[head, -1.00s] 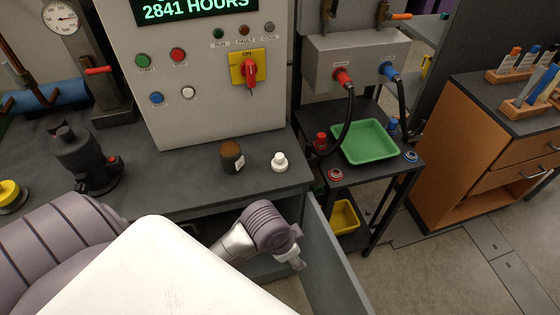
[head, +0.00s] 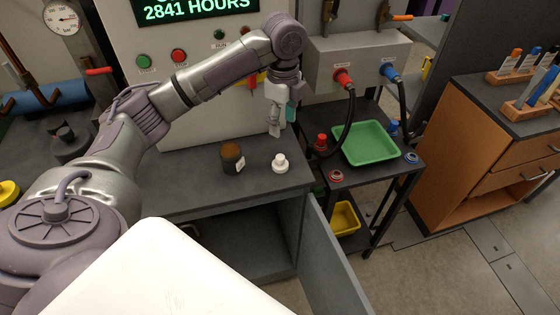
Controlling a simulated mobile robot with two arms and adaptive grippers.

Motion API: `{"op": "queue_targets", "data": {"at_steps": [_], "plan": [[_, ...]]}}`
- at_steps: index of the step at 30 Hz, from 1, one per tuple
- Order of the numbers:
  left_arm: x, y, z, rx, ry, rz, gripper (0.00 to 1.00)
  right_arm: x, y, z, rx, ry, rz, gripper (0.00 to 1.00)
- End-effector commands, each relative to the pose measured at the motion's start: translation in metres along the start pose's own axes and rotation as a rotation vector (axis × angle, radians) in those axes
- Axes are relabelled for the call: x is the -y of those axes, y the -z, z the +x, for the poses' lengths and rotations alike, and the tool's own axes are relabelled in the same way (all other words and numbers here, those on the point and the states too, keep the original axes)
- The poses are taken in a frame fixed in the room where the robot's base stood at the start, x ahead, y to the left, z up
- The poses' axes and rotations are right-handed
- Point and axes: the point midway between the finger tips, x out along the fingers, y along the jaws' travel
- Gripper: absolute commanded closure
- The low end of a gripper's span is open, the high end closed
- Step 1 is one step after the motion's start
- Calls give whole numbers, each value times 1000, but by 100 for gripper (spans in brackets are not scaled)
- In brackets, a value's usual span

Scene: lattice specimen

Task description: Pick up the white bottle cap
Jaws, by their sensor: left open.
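The white bottle cap (head: 280,163) sits on the dark bench top near its front right corner, with a narrower raised part on top. A brown bottle (head: 232,158) with a white label stands just left of it. My left gripper (head: 275,131) hangs fingers-down above and slightly behind the cap, apart from it. Its fingers look open and hold nothing. My right gripper does not show.
The control panel (head: 210,100) rises close behind the cap and bottle. A green tray (head: 370,142) stands on the side table to the right, with red and blue caps around it. An open cabinet door (head: 335,250) juts out below the bench.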

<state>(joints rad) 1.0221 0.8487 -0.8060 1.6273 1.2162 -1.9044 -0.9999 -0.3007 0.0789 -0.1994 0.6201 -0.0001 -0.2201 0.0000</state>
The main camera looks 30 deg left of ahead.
Motion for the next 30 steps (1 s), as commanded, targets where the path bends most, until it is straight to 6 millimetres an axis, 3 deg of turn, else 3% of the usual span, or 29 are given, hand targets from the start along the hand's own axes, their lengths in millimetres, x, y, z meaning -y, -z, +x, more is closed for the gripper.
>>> {"op": "queue_targets", "data": {"at_steps": [4, 12, 22, 30], "plan": [[0, -4, 10, -1, -8, 3, 45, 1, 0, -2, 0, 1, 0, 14], [0, -3, 62, -1, -6, 2, 45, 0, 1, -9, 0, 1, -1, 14], [-1, -4, 91, 0, -5, 2, 45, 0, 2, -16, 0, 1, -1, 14], [-2, -6, 129, -1, -2, 3, 45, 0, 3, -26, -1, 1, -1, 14]]}}
